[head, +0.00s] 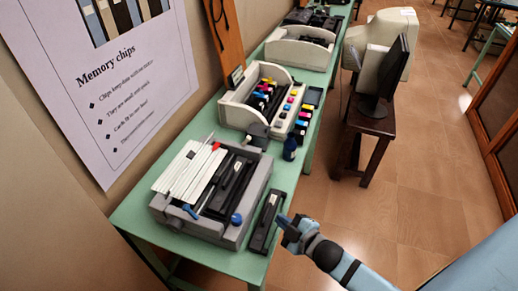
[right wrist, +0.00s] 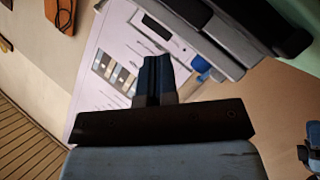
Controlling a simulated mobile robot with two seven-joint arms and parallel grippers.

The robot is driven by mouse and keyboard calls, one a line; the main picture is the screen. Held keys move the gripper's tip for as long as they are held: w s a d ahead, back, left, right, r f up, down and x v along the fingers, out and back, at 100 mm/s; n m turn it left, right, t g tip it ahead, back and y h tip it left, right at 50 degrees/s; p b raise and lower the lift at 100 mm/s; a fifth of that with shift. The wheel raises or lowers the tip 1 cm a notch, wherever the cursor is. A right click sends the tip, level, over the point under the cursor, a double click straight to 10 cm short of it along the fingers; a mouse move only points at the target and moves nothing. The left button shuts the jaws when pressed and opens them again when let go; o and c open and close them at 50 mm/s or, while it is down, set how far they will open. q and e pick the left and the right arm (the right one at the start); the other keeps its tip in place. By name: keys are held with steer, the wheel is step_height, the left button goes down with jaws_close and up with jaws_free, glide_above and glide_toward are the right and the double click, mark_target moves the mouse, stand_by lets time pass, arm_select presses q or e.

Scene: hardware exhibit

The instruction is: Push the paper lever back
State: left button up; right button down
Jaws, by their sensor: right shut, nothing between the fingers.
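A grey dot-matrix-style printer (head: 245,190) with a white slatted panel and a dark inner carriage sits on the green table. A small blue lever (head: 190,211) shows at its front left, and a blue knob (head: 236,218) at its front right corner. A small red part (head: 216,146) shows at its back; I cannot tell for certain which part is the paper lever. My right gripper (head: 284,220) is shut and empty, right of the printer near the table edge, apart from it. In the right wrist view the closed fingers (right wrist: 154,72) point toward the printer's side (right wrist: 225,45) and a blue part (right wrist: 202,66).
A black cartridge-like bar (head: 265,221) lies between the printer and my right gripper. A dark blue bottle (head: 290,147) and a tray of coloured cartridges (head: 240,107) stand farther back on the green table (head: 130,218). A brown stool (head: 368,122) holds a monitor.

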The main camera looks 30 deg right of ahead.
arm_select(q)
step_height(320, 180, down, 11)
steer(key=w+d+b, duration=0.1)
steer(key=b, duration=1)
steer(key=shift+d+r+n, duration=0.15)
steer(key=shift+d+n, duration=0.1)
steer(key=shift+n, duration=0.05)
arm_select(e)
steer(key=w+d+r+n+g+y, duration=0.1)
steer(key=w+d+n, duration=0.7)
steer(key=n, duration=0.8)
steer(key=w+d+r+n+g+y, duration=0.2)
steer(key=w+d+r+n+y, duration=0.2)
steer(key=n, duration=1.3)
steer(key=w+d+y, duration=0.1)
steer(key=w+d, duration=0.2)
steer(key=w, duration=0.2)
steer(key=shift+w+d+r+g+y, duration=0.25)
steer(key=shift+d+g+y, duration=0.05)
steer(key=shift+d+y, duration=0.1)
steer(key=shift+a, duration=0.1)
